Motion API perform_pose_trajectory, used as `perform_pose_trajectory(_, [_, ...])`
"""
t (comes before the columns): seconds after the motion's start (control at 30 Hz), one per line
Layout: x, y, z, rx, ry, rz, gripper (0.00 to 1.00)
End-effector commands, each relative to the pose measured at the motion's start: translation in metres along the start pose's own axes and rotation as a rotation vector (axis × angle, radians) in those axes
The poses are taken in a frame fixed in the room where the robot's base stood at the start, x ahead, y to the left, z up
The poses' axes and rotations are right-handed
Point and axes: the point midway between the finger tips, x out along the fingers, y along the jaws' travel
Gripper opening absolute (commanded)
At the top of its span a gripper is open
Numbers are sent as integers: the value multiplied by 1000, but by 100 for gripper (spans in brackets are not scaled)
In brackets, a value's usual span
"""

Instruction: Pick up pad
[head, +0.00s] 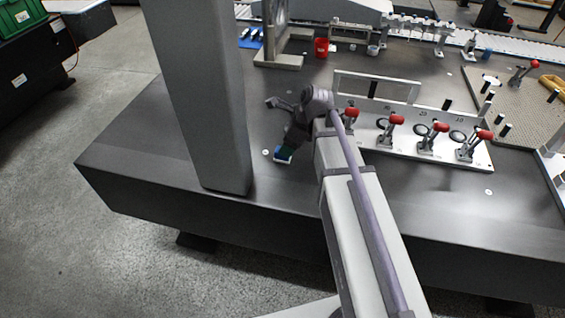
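A small pad-like block (284,154), dark green with a pale blue edge, shows at the near left part of the dark table. I cannot tell for sure that it is the pad. My gripper (288,146) points down at the end of my arm, right at this block. The fingers are dark, small and partly hidden by my wrist. I cannot tell whether they are open or shut, or whether they touch the block.
A white fixture plate (408,147) with several red-handled toggle clamps stands right of my gripper. A grey column (195,90) rises to its left. Behind are a metal angle frame (279,62) and a red cup (321,47). The table around the block is mostly clear.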

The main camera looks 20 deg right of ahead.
Motion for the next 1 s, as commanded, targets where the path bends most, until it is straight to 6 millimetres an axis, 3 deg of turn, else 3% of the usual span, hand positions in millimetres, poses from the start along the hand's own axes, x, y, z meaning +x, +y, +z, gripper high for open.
perform_pose_trajectory(0.13, [8,0,0,-1,0,0,72])
perform_pose_trajectory(0.37, [53,2,-1,-1,0,0,72])
perform_pose_trajectory(0.6, [50,2,2,0,0,-1,72])
perform_pose_trajectory(1.0, [50,2,2,0,0,-1,34])
